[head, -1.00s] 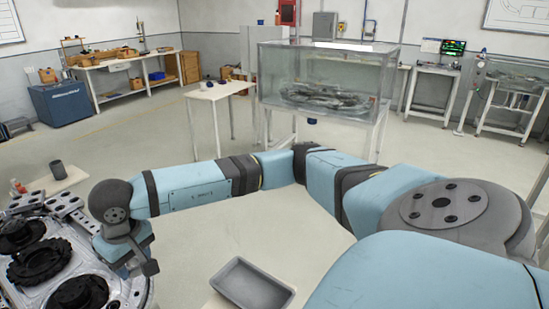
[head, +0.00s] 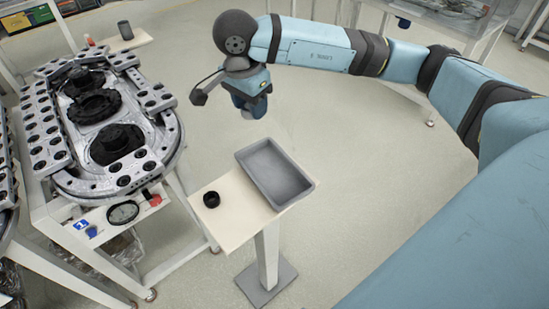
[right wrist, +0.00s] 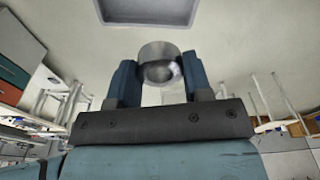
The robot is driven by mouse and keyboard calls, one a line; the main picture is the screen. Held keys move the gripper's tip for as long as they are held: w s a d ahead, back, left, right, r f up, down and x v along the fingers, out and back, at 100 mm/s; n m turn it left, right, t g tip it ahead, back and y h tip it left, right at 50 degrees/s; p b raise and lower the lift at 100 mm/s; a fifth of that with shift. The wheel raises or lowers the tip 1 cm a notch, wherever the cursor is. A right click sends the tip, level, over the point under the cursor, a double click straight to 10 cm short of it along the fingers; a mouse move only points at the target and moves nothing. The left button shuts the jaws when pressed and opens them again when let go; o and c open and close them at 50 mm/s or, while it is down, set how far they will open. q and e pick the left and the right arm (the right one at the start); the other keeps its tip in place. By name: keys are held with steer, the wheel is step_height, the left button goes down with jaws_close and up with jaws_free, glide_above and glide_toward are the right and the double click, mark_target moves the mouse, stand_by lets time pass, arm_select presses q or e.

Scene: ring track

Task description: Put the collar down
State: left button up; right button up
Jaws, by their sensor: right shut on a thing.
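My right gripper (head: 250,102) hangs in the air beyond the grey tray. In the right wrist view its two blue fingers (right wrist: 160,78) are shut on a short silver metal collar (right wrist: 158,50), one finger on each side. In the head view only a small pale part of the collar (head: 248,114) shows below the fingers. The shallow grey tray (head: 302,188) is empty and lies on a small cream stand. It also shows at the top of the right wrist view (right wrist: 148,22), apart from the collar. My left gripper is not in view.
A small black cup-like ring (head: 211,199) stands on the cream stand (head: 230,228), left of the tray. The metal ring track (head: 75,183) with black round parts fills the left. A dark cup (head: 125,30) stands on a board behind it. The floor right of the stand is clear.

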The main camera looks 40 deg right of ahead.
steer(key=m+b, duration=0.1)
steer(key=m, duration=0.1)
steer(key=d+f+m+b, duration=0.1)
steer(key=m, duration=0.2)
steer(key=f+m+g+b, duration=0.1)
steer(key=m, duration=0.2)
steer(key=shift+s+d+b, duration=0.25)
steer(key=shift+b, duration=0.05)
steer(key=m+b, duration=0.1)
steer(key=m, duration=0.2)
steer(key=m+y+b, duration=0.2)
steer(key=m+b, duration=0.5)
steer(key=m, duration=0.5)
glide_above(274, 176)
steer(key=shift+g, duration=0.4)
steer(key=f, duration=1.6)
steer(key=shift+w+f, duration=0.15)
steer(key=shift+w, duration=0.1)
steer(key=shift+f, duration=0.25)
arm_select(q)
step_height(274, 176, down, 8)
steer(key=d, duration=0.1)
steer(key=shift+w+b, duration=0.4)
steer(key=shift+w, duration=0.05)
arm_select(e)
steer(key=shift+f, duration=2.15)
